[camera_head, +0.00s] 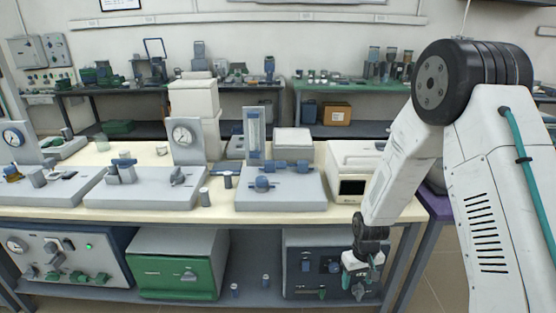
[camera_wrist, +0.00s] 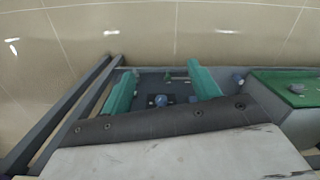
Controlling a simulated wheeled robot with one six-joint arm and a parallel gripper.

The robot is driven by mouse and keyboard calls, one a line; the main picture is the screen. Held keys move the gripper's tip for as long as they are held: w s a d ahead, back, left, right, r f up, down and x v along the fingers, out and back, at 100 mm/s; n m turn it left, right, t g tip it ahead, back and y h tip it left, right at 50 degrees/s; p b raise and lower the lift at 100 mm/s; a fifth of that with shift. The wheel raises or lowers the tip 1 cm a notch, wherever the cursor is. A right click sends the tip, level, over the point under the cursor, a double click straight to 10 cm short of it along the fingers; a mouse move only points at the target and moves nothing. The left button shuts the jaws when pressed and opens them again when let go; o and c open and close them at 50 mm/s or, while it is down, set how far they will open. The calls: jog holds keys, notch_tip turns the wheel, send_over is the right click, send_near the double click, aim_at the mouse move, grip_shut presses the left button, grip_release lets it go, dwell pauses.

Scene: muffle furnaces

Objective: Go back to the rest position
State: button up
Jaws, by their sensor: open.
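My gripper (camera_head: 360,284) hangs low at the right in the head view, at the front edge of the long bench (camera_head: 270,216). It points down, in front of the lower shelf. In the wrist view, the two teal fingers of my gripper (camera_wrist: 162,72) stand wide apart with nothing held between them. The dark panel of a box (camera_wrist: 160,100) with a round knob shows beyond and between them. My arm reaches down from the upper right of the head view.
A white furnace box (camera_head: 352,189) stands on the bench close to my forearm. A green box (camera_head: 178,262) and a dark control box (camera_head: 306,264) sit on the lower shelf. Gauges and valve rigs fill the bench top. Tiled floor (camera_wrist: 210,35) lies clear in front.

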jog(key=s+d+r+m, duration=0.1)
jog(key=s+r, duration=0.8)
jog(key=r, duration=0.3)
jog(key=s+r+t, duration=0.1)
jog(key=s+r, duration=0.9)
jog(key=r, duration=0.3)
jog(key=s+d+r+m, duration=0.1)
jog(key=s+r, duration=0.8)
jog(key=r, duration=0.4)
jog(key=shift+s+d+r+m+t, duration=0.15)
jog(key=shift+s+d+m+t, duration=0.15)
jog(key=shift+d+t, duration=0.1)
